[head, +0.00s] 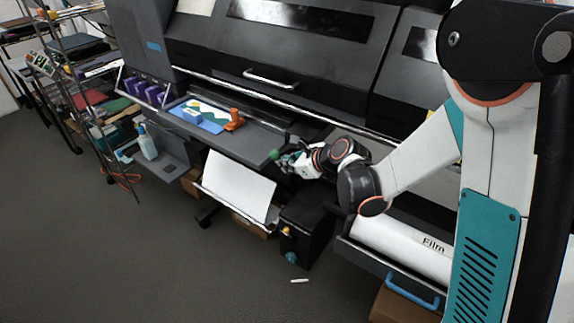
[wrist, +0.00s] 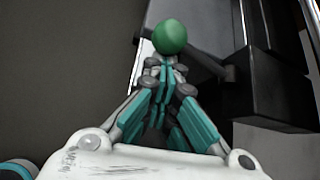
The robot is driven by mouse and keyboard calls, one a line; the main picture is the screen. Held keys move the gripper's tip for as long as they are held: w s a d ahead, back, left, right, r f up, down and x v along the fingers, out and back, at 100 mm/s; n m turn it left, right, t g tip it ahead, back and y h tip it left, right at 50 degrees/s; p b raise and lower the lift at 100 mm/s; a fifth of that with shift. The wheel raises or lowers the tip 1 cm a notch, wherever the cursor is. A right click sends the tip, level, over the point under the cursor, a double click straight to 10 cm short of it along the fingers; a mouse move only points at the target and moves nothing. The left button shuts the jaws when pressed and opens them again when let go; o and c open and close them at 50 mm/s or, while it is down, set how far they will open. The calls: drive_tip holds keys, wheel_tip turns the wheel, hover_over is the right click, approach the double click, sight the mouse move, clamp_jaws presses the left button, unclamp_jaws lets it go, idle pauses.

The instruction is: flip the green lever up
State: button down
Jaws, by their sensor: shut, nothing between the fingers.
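The green lever's round knob (head: 274,154) sits at the front edge of the large dark printer, just left of my gripper (head: 283,158). In the wrist view the green knob (wrist: 170,37) is straight beyond the tips of my gripper (wrist: 163,62). The teal-and-grey fingers are closed together with nothing between them. The fingertips overlap the knob's lower edge in the picture; I cannot tell if they touch it. A dark bar (wrist: 208,64) runs from behind the fingertips to the right, and most of the lever's shaft is hidden.
The dark printer (head: 290,60) fills the back. A white sheet (head: 238,187) hangs below its shelf, beside a black box (head: 308,225) with a teal knob (head: 291,258). A film roll (head: 400,245) lies lower right. Grey floor (head: 130,265) is open at left.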

sight(280, 152)
drive_tip(key=r+m+g+y, duration=0.1)
drive_tip(key=w+r+m+g+p, duration=0.1)
drive_tip(key=r, duration=0.1)
drive_tip(key=d+r+g+y+p, duration=0.1)
drive_tip(key=shift+w+r+m+y, duration=0.15)
drive_tip(key=shift+r+m+y, duration=0.15)
drive_tip(key=shift+m, duration=0.1)
drive_tip(key=shift+w+d+r+m+g+y+p, duration=0.15)
drive_tip(key=shift+w+d+r+m+g+y, duration=0.15)
drive_tip(key=shift+r, duration=0.2)
drive_tip(key=shift+w+d+r+m+g+y+p, duration=0.2)
drive_tip(key=shift+w+r, duration=0.1)
drive_tip(key=shift+r, duration=0.2)
